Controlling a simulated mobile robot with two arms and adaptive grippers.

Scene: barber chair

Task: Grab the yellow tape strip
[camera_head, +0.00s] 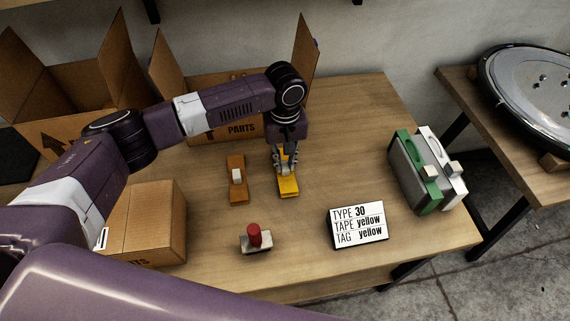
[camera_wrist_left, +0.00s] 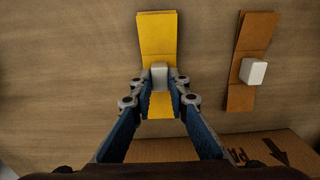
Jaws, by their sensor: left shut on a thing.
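The yellow tape strip (camera_head: 288,185) lies on the wooden table, with a white block on its middle. It also shows in the left wrist view (camera_wrist_left: 158,35), with the white block (camera_wrist_left: 159,75) between my fingers. My left gripper (camera_head: 285,160) points down over the strip and is shut on that white block. In the left wrist view, my left gripper (camera_wrist_left: 160,88) has one finger on each side of the block. The strip looks flat on the table or very close to it. My right gripper is not in view.
A brown strip (camera_head: 237,185) with a white block lies to the left. Open cardboard boxes (camera_head: 90,88) are behind; green and white cases (camera_head: 420,175) stand right.

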